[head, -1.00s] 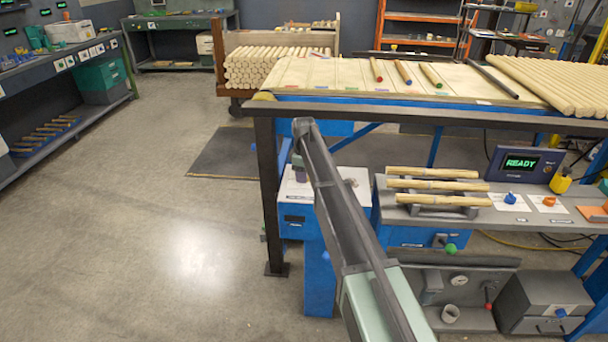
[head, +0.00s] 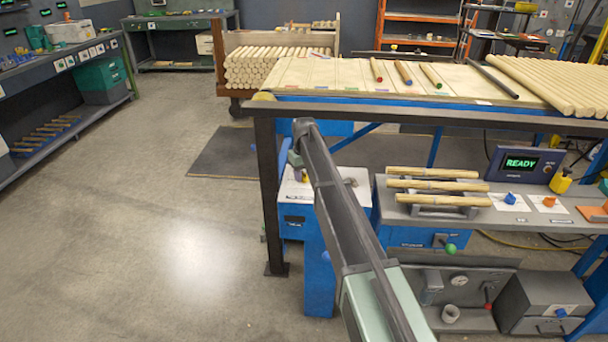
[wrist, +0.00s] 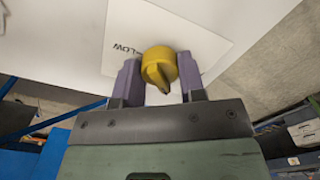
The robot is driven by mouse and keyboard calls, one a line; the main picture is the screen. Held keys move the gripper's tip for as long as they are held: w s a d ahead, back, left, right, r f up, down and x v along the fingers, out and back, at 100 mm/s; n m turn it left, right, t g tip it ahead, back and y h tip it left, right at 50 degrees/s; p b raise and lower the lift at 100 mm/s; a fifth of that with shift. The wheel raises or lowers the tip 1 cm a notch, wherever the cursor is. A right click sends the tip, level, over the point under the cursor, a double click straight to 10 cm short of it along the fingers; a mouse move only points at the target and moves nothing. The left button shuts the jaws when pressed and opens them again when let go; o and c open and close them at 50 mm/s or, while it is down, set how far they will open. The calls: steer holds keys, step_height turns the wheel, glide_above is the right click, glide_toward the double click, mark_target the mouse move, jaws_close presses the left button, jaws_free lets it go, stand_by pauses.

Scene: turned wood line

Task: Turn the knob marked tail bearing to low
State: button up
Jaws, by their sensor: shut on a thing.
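A yellow knob (wrist: 158,60) sits on a white card (wrist: 190,35) in the wrist view. The word LOW is printed to the left of the knob, upside down in this view. The knob's ridge runs downward in the picture, towards my gripper body, and does not line up with LOW. My gripper (wrist: 153,74) has one purple finger on each side of the knob and is shut on it. No tail bearing marking is readable. In the head view, my arm reaches over a blue cabinet with a pale top (head: 352,192) and covers much of that spot.
To the right, a grey bench (head: 470,222) holds several rods on a rack, a READY display (head: 521,163), a blue knob (head: 510,198) and an orange knob (head: 549,201). A dark table frame (head: 268,190) stands close to my arm. Open floor lies left.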

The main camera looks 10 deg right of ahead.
steer(key=m, duration=1.3)
steer(key=shift+m, duration=0.4)
steer(key=m, duration=1.3)
steer(key=shift+m, duration=0.3)
steer(key=o, duration=0.9)
